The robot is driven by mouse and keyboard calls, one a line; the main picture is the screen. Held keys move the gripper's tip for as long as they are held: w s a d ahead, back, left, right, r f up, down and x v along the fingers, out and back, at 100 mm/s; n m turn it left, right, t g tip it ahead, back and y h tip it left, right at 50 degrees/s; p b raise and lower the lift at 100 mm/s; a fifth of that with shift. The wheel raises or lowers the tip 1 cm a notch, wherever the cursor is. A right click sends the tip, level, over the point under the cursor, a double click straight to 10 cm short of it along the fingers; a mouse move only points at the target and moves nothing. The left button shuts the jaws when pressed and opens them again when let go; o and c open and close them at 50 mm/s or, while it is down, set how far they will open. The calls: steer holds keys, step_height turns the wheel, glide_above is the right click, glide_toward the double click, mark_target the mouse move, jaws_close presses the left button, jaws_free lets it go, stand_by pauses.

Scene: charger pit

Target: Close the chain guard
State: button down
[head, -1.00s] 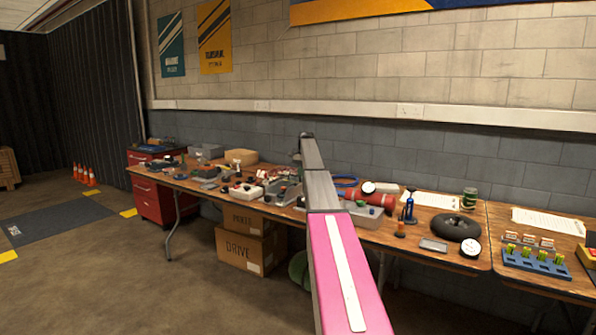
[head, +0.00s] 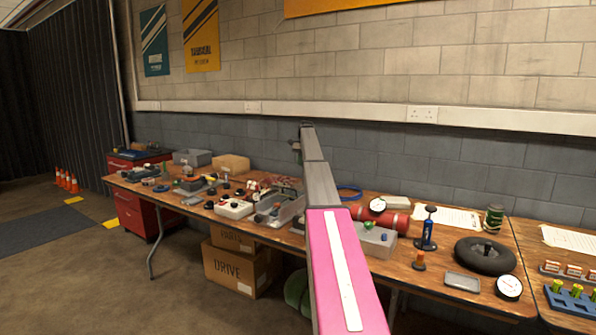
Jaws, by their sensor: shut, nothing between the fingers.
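I cannot pick out the chain guard for sure among the small parts on the long wooden table (head: 420,262). Many of these parts are too small to tell, and my arm hides part of the table's middle. My arm reaches forward from the bottom of the head view. My gripper (head: 298,145) is small and dark at its far end, seen against the wall behind the table. It looks shut and holds nothing.
A grey bin (head: 192,158), a cardboard box (head: 231,164), a red cylinder (head: 393,221), a blue pump (head: 427,230) and a black wheel (head: 485,256) stand on the table. A red cabinet (head: 137,215) is at left. A box (head: 232,272) is under the table. The left floor has free room.

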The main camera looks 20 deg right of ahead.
glide_above(294, 194)
steer(key=w+d, duration=0.2)
steer(key=d, duration=0.1)
steer(key=f, duration=0.9)
steer(key=shift+w+f, duration=0.15)
steer(key=shift+w, duration=0.05)
steer(key=shift+s+a+f, duration=0.1)
steer(key=shift+s+a, duration=0.8)
steer(key=shift+a, duration=0.2)
steer(key=shift+s+a+f, duration=0.1)
steer(key=shift+s+a, duration=0.1)
steer(key=shift+a, duration=0.15)
steer(key=s+a, duration=1.1)
steer(key=a, duration=0.2)
steer(key=shift+a, duration=0.4)
steer(key=shift+w, duration=0.1)
